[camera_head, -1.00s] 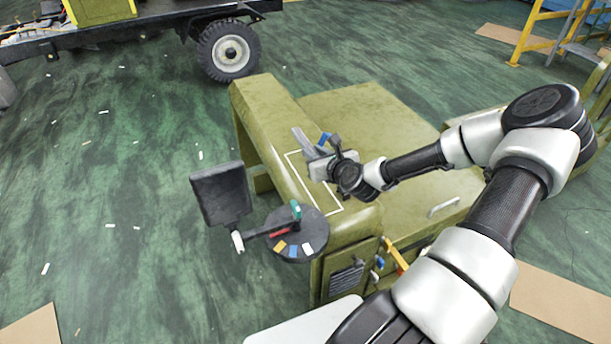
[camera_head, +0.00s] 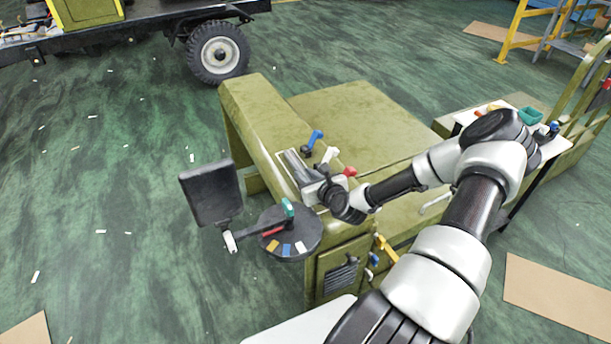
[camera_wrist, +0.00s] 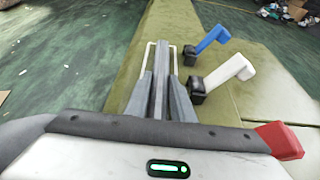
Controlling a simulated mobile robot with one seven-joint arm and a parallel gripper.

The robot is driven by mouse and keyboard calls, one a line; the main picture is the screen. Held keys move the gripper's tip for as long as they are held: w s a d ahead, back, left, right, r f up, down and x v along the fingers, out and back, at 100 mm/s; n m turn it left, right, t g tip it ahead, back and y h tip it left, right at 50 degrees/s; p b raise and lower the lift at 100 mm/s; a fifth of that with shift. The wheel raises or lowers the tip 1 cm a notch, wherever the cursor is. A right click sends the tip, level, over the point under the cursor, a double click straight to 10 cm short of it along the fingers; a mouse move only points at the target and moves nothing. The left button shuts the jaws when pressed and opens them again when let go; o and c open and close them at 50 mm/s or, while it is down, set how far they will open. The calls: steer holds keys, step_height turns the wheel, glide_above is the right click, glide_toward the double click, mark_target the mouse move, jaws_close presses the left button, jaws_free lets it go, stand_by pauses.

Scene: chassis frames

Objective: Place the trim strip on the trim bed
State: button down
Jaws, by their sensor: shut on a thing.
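The trim strip is a long grey bar (camera_wrist: 161,70), held between the two fingers of my gripper (camera_wrist: 160,95) in the wrist view. In the head view the strip (camera_head: 291,162) points away from my gripper (camera_head: 303,178) along the green console top. The trim bed appears to be the white-outlined rectangle (camera_wrist: 149,57) on that top; its outline (camera_head: 284,176) is partly covered by the strip and gripper in the head view. The strip lies lengthwise within the outline as seen. I cannot tell whether it touches the surface.
Levers with blue (camera_head: 315,139), white (camera_head: 329,155) and red (camera_head: 350,171) handles stand right beside my gripper. A dark round panel (camera_head: 290,246) and a black screen (camera_head: 211,194) stand at the console's near left. A side table (camera_head: 560,140) with small items is at right.

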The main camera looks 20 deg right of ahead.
steer(key=shift+f, duration=0.25)
steer(key=c, duration=1.5)
jaws_free()
steer(key=shift+r, duration=0.1)
steer(key=shift+c, duration=0.2)
steer(key=shift+r+p, duration=0.3)
steer(key=shift+r, duration=0.05)
steer(key=v, duration=1.2)
steer(key=shift+f, duration=0.15)
